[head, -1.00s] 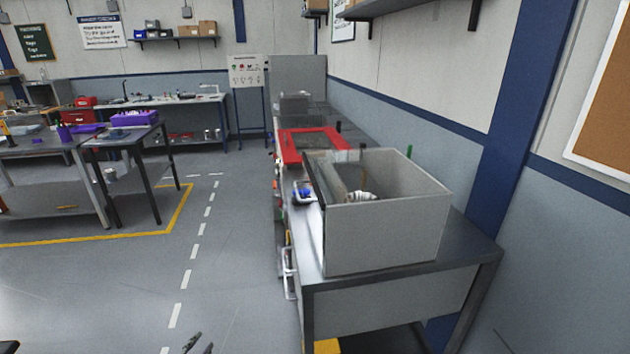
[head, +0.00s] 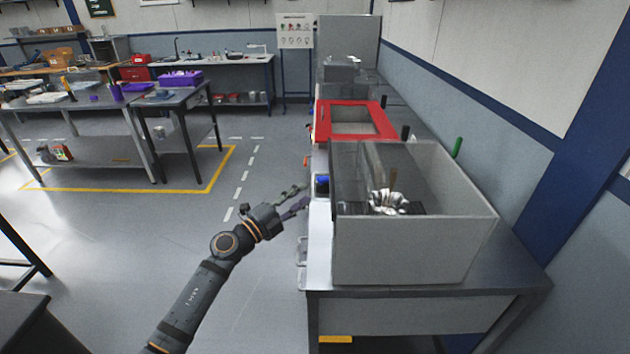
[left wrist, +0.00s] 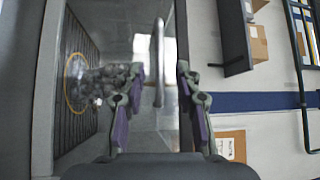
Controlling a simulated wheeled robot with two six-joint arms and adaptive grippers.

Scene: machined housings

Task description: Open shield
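The grey machine enclosure (head: 415,250) stands on the bench at the right. Its dark-edged see-through shield (head: 335,172) is on the left side, facing my left arm. Behind it I see a silvery machined part. My left gripper (head: 301,196) is open and empty in the aisle, left of the enclosure. In the left wrist view, the two fingers (left wrist: 160,78) are spread apart, and a pale upright bar (left wrist: 157,50), seemingly the shield's handle, shows beyond and between them. Whether they touch it I cannot tell. My right gripper is out of view.
A red-framed unit (head: 351,121) stands farther along the same bench, and a small blue item (head: 322,185) lies near the bench edge. A table with purple trays (head: 180,79) is at the left. The floor aisle between is clear.

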